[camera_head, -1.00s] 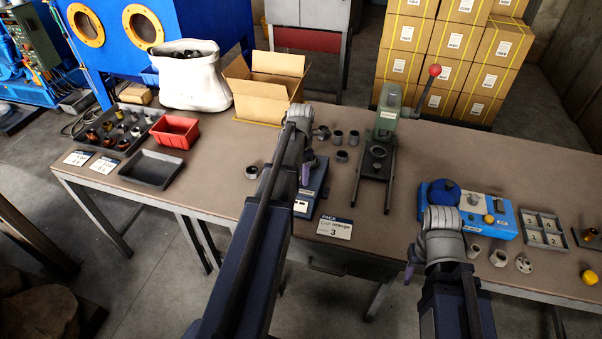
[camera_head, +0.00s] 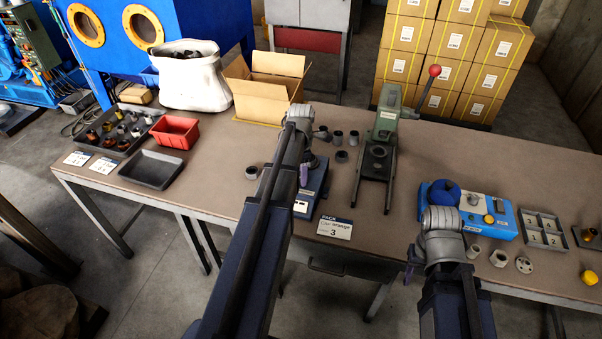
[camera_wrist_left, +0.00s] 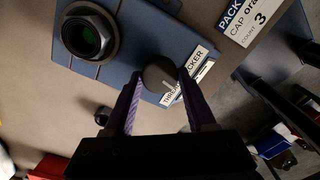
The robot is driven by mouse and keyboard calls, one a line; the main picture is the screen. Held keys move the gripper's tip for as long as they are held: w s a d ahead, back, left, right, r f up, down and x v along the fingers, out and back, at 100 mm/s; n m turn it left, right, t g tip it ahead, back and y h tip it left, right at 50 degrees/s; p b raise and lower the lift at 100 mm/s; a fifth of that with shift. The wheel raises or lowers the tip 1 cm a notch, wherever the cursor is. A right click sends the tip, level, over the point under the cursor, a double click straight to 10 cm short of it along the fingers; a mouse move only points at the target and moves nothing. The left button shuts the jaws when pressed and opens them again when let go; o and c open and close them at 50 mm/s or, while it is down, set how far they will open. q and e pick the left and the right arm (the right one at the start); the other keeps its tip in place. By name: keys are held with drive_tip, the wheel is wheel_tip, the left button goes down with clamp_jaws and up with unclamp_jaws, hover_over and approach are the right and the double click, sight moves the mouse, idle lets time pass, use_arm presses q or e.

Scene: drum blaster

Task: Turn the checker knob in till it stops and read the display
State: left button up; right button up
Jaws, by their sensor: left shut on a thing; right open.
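The thread checker (camera_head: 312,192) is a blue box on the table, partly hidden by my left arm in the head view. In the left wrist view the checker (camera_wrist_left: 120,15) shows a large dark threaded ring with a greenish inside. Its round dark knob (camera_wrist_left: 158,76) with a pale mark sits beside the label. My left gripper (camera_wrist_left: 162,82) is shut on the knob, one purple finger on each side. A small white window (camera_head: 301,206) shows on the checker's front; I cannot read it. My right gripper (camera_head: 408,270) is open near the table's front edge, mostly hidden by its own wrist.
A pack card (camera_head: 334,228) reading count 3 lies right of the checker. A green press (camera_head: 386,125) with a red-knobbed lever stands behind. A blue device (camera_head: 490,215) and a numbered tray (camera_head: 543,222) are at right. A red bin (camera_head: 174,131) and trays are at left.

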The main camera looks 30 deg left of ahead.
use_arm(q)
drive_tip(key=m, duration=0.4)
drive_tip(key=shift+m, duration=0.3)
drive_tip(key=m, duration=0.4)
drive_tip(key=shift+m, duration=0.3)
drive_tip(key=m, duration=0.4)
drive_tip(key=shift+m, duration=0.3)
drive_tip(key=m, duration=0.4)
idle(0.4)
drive_tip(key=o, duration=1.4)
drive_tip(key=shift+c, duration=0.2)
drive_tip(key=shift+r, duration=0.15)
